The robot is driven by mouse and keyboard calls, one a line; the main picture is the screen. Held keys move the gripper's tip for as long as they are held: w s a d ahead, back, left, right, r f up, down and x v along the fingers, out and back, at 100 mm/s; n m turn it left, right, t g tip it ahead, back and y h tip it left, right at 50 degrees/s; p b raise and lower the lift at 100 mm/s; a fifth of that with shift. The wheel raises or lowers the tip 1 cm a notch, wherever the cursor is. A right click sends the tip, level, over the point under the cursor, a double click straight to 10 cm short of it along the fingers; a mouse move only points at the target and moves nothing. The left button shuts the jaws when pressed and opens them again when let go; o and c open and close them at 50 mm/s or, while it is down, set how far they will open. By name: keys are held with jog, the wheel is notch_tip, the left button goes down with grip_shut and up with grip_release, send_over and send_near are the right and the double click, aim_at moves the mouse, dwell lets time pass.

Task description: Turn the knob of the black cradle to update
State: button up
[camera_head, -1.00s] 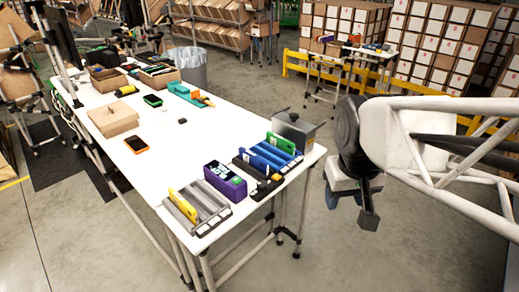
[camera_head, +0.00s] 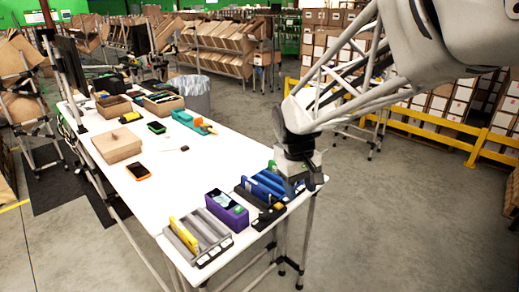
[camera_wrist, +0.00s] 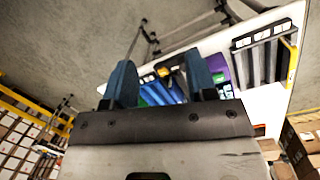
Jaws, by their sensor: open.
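The black cradle (camera_head: 262,208) stands near the table's front right edge, between a purple box (camera_head: 226,211) and a blue cradle (camera_head: 266,186). Its knob is too small to make out surely. My gripper (camera_head: 301,178) is above the right end of the blue cradle, behind and to the right of the black cradle, and hides part of the blue one. In the wrist view my gripper (camera_wrist: 162,80) has its two blue-grey fingers apart. Part of the black cradle (camera_wrist: 174,74) shows between them, partly hidden by the right finger. The fingers appear empty.
A grey cradle with a yellow part (camera_head: 200,240) stands left of the purple box. A phone-like orange device (camera_head: 138,171), a cardboard box (camera_head: 117,145) and bins lie farther back on the white table (camera_head: 190,172). The table's middle is mostly clear.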

jog(key=w+a+f+n+g, duration=0.1)
jog(key=w+a+f+n, duration=0.1)
jog(key=w+a+f, duration=0.5)
jog(key=n+g+h, duration=0.1)
jog(key=n+h, duration=0.1)
send_near(264, 213)
jog(key=shift+d+f, duration=0.3)
jog(key=shift+f, duration=0.3)
jog(key=shift+f, duration=0.15)
jog(key=shift+x, duration=3.75)
jog(key=shift+s, duration=0.1)
jog(key=c, duration=0.7)
jog(key=shift+o, duration=0.2)
